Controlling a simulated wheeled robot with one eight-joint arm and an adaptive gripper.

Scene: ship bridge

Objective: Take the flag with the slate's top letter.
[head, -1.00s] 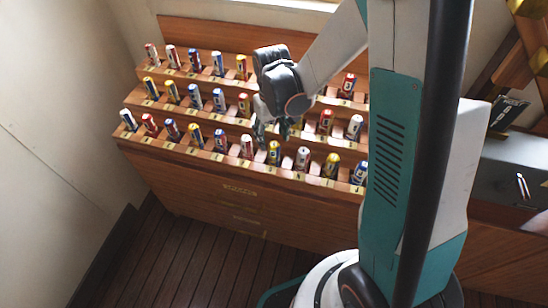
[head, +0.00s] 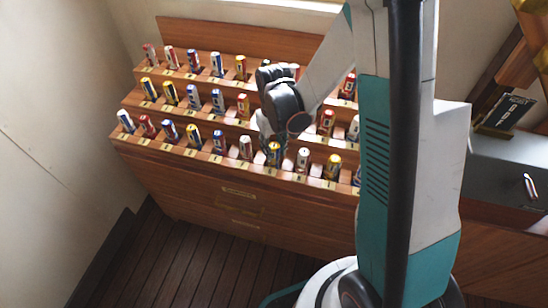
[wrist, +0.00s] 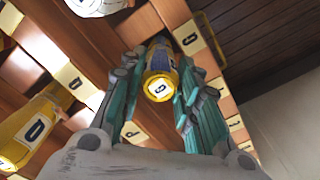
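The dark slate (head: 506,112) stands at the right of the head view; its pale letters are too small to read surely. Rolled flags stand in rows on a wooden stepped rack (head: 240,172). My gripper (head: 268,142) is low over the front row, at a yellow-and-blue flag (head: 274,155). In the wrist view that flag (wrist: 160,82) stands between the two teal fingers of my gripper (wrist: 163,75). Its end label looks like O or Q. The fingers are spread on either side, and I see no clear grip.
Neighbouring flags stand close on both sides, a white one (head: 246,147) to the left and another white one (head: 303,159) to the right. A yellow flag (wrist: 22,132) is at the wrist view's left. A grey counter (head: 500,160) is at the right. The floor in front is clear.

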